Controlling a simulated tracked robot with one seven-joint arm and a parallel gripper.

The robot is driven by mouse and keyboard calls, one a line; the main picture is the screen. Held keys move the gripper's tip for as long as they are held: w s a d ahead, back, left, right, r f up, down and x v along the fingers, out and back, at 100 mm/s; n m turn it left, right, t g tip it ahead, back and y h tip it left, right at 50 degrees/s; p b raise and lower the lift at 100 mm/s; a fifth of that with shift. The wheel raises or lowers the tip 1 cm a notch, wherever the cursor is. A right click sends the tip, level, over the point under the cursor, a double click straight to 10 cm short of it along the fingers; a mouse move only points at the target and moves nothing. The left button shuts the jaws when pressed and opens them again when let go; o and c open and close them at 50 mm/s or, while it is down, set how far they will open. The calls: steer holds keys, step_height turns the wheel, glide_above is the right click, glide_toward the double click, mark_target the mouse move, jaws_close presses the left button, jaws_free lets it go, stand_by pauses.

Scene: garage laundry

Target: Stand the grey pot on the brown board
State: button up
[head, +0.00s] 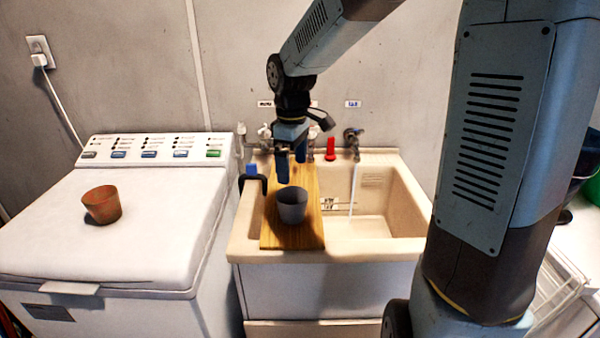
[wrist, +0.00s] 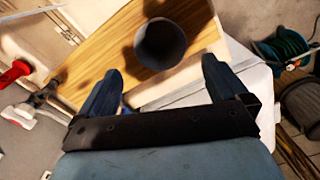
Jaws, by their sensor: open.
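The grey pot (head: 292,205) stands upright on the brown board (head: 312,236), near the board's front part. The board lies across the left side of the sink. My gripper (head: 291,178) is open and empty above the board, behind and above the pot in the head view. In the wrist view the pot (wrist: 160,44) shows its round dark opening beyond the two spread fingers (wrist: 160,85), clear of both. The board (wrist: 98,45) lies under it with a shadow across it.
A terracotta pot (head: 102,205) stands on the white washing machine (head: 150,240) at left. The sink (head: 395,210) has water running from a tap (head: 353,137). A red object (head: 330,149) stands at the sink's back rim. A blue-topped dark object (head: 252,180) is left of the board.

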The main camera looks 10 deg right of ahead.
steer(key=s+d+r+m+t, duration=0.2)
steer(key=s+d+r+m, duration=0.3)
steer(key=s, duration=0.5)
steer(key=s+d+r+m+t, duration=0.3)
steer(key=s+d+r+m, duration=0.2)
steer(key=s, duration=0.5)
steer(key=shift+d+m+t, duration=0.3)
steer(key=shift+d+m, duration=0.3)
steer(key=shift+d, duration=0.35)
